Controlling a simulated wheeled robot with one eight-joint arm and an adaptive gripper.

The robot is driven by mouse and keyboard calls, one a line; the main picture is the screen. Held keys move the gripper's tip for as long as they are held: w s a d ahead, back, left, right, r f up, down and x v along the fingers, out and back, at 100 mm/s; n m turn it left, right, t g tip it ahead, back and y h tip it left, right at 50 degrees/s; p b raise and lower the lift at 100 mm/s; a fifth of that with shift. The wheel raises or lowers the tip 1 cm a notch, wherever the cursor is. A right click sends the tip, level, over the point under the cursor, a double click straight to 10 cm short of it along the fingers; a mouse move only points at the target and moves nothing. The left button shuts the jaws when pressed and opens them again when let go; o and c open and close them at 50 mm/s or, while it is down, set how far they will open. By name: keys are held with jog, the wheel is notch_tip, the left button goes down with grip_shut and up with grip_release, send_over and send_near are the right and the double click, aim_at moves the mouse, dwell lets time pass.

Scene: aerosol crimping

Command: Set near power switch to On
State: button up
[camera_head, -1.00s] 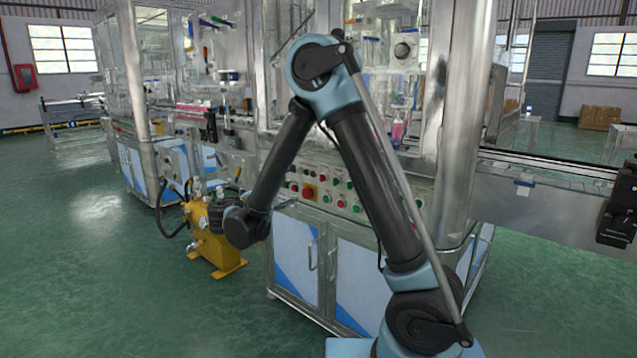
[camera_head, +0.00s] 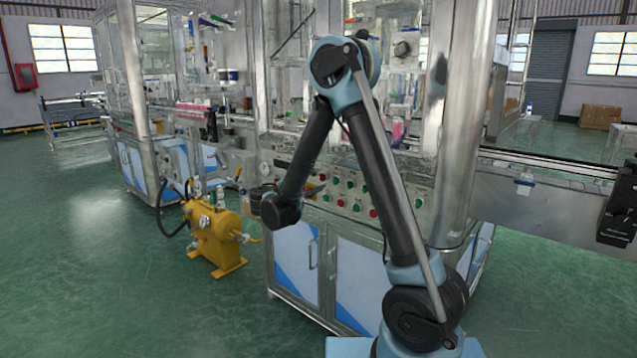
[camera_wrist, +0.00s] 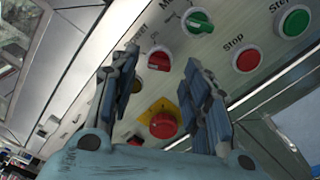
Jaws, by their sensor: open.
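In the wrist view, a red rotary switch (camera_wrist: 159,60) sits on the pale control panel (camera_wrist: 222,88) under a partly hidden label ending in "wer". Its knob angle is hard to read. My gripper (camera_wrist: 161,63) is open and empty, with one finger on each side of this switch in the picture. Contact with the panel cannot be told. The left finger covers part of the label. In the head view, the panel (camera_head: 341,190) is on the machine's front, and my arm hides part of it and most of the gripper.
A red emergency button (camera_wrist: 163,124) on a yellow plate lies between the fingers, lower in the wrist view. A green selector (camera_wrist: 198,20), red Stop button (camera_wrist: 246,60) and green button (camera_wrist: 295,21) are close by. A yellow pump unit (camera_head: 217,238) stands left of the cabinet.

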aim_at(322, 178)
jog(key=x, duration=0.3)
jog(key=shift+s, duration=0.1)
grip_shut()
dwell(0.4)
